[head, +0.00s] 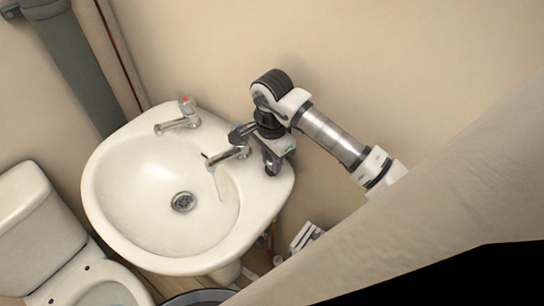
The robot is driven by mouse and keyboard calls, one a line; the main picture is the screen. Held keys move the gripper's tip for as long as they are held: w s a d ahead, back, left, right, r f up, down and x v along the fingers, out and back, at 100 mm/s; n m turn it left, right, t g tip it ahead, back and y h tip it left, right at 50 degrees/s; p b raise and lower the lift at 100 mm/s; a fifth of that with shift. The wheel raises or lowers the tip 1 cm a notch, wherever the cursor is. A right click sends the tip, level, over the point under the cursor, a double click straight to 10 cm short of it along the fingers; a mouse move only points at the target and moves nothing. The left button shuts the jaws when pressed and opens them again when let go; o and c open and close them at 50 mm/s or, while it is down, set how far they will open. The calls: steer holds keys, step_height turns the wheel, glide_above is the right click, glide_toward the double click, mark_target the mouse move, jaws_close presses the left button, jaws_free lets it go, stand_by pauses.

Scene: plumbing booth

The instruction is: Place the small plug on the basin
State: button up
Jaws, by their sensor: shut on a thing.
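The white basin (120,217) fills the middle left of the head view, with a round metal drain (183,201) in its bowl. My gripper (262,152) is over the back right rim, beside the right tap (230,156), and hides part of the tap. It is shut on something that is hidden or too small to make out. I cannot tell whether it touches the tap or rim. I do not see the small plug in the open on the basin.
A left tap (178,121) with a red mark stands on the back rim. A pale streak like water (217,186) hangs below the right tap's spout. A toilet (40,225) stands at left and a grey pipe (70,60) behind. The front rim is clear.

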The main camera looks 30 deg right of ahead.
steer(key=shift+f+b, duration=0.2)
steer(key=shift+b, duration=0.1)
steer(key=o, duration=1)
steer(key=shift+r, duration=0.1)
steer(key=shift+r+p, duration=0.2)
steer(key=shift+p, duration=0.2)
step_height(320, 180, up, 12)
steer(key=b, duration=0.2)
